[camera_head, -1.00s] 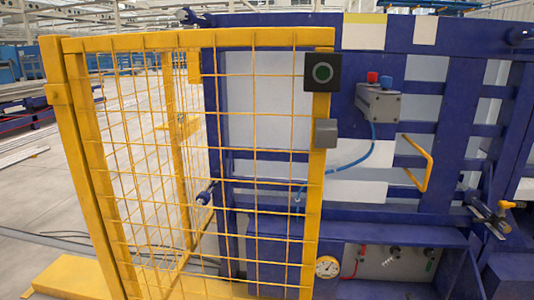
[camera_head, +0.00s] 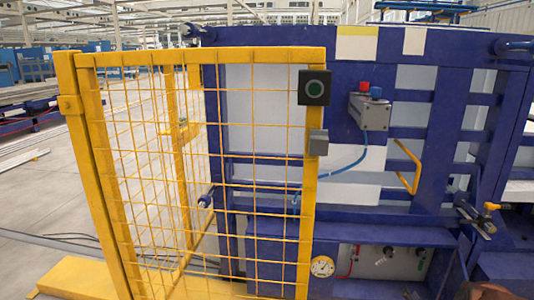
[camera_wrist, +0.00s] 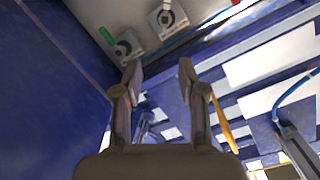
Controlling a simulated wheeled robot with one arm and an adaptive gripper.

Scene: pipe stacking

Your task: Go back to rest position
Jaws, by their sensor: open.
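My gripper (camera_wrist: 159,70) shows in the wrist view with its two fingers spread apart and nothing between them. Past its fingertips are the blue machine frame (camera_wrist: 245,105), a grey panel with dark round fittings (camera_wrist: 126,47), and a yellow handle (camera_wrist: 222,118). The fingers appear apart from all of these. In the head view the gripper cannot be made out; only a blurred brownish shape shows at the bottom right edge. No loose pipe is seen in either view.
The blue machine (camera_head: 448,110) fills the right, with a grey control box (camera_head: 370,112) and a gauge (camera_head: 322,266). Open grey floor (camera_head: 40,200) lies at far left.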

